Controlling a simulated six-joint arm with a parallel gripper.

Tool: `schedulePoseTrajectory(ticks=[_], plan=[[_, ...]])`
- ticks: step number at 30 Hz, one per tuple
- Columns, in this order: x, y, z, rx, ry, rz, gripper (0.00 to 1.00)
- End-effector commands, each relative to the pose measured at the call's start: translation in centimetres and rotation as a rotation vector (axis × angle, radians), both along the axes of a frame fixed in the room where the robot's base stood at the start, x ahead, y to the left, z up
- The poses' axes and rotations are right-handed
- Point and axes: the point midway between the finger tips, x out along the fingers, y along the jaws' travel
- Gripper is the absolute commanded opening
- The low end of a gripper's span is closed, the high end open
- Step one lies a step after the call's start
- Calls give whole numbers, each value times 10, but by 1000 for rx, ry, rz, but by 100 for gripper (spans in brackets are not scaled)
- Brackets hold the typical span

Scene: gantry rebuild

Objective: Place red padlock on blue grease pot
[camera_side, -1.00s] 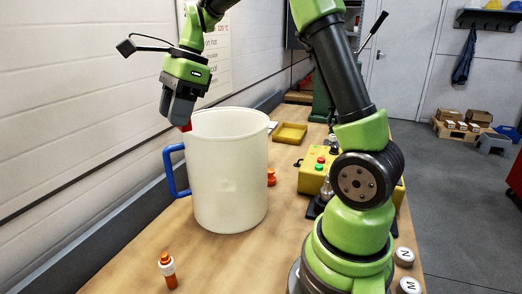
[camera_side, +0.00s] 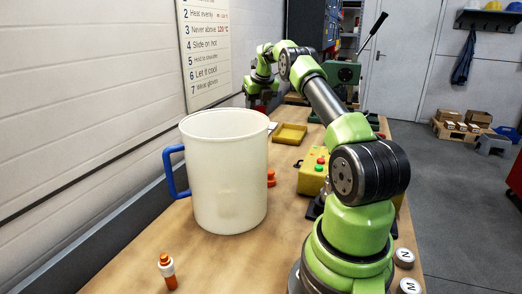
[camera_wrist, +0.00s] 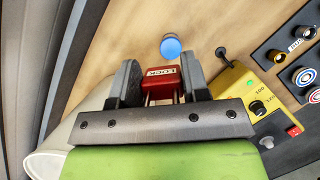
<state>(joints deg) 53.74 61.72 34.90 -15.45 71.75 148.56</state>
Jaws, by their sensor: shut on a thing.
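My gripper (camera_wrist: 160,85) is shut on the red padlock (camera_wrist: 163,77), which sits between the two dark fingers with its lettered face showing in the wrist view. The blue grease pot (camera_wrist: 170,47) shows there as a small round blue top on the wooden bench, just beyond the padlock and apart from it in the picture. In the side view my gripper (camera_side: 262,102) is far back over the bench, beyond the white jug, with a bit of red at its tip. I cannot make out the blue pot in the side view.
A big white jug (camera_side: 228,180) with a blue handle stands in front. A yellow tray (camera_side: 290,134) and a yellow control box (camera_side: 312,177) stand to its right. In the wrist view a yellow box with a knob (camera_wrist: 247,90) is right of the pot. An orange-white bottle (camera_side: 167,271) stands at front.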

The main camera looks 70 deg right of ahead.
Motion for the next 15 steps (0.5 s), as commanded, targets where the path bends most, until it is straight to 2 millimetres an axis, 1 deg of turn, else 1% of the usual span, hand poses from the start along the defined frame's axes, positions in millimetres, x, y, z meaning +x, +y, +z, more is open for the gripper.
schedulePoseTrajectory(ticks=[1,3,9,15], plan=[[-3,-5,-5,0,0,-13,17],[-5,-7,-15,3,1,-22,17],[-5,-7,-54,5,1,-23,17],[-5,-7,-75,2,-2,-22,17]])
